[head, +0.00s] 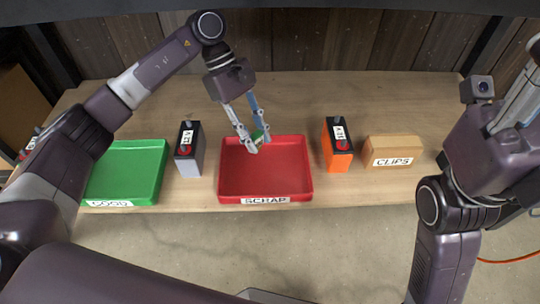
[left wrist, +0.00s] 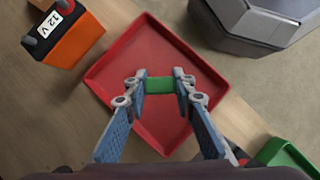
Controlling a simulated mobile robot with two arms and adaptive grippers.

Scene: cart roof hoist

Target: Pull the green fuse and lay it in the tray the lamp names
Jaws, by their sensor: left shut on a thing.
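My left gripper (head: 256,143) is shut on the green fuse (head: 258,135) and holds it over the red tray labelled SCRAP (head: 230,178). In the left wrist view the green fuse (left wrist: 159,86) sits between the two fingertips, with the red tray (left wrist: 150,45) below it. The tray looks empty. The green tray (head: 130,165) with a white label, which seems to read GOOD, is at the left, partly behind my left arm. My right arm is at the right; its fingertips are not in view. I cannot make out a lit lamp.
A grey and black battery (head: 188,160) stands between the trays. An orange 12 V battery (head: 336,155) and a box labelled CLIPS (head: 392,148) stand right of the red tray. The bench's back right is clear (head: 390,100).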

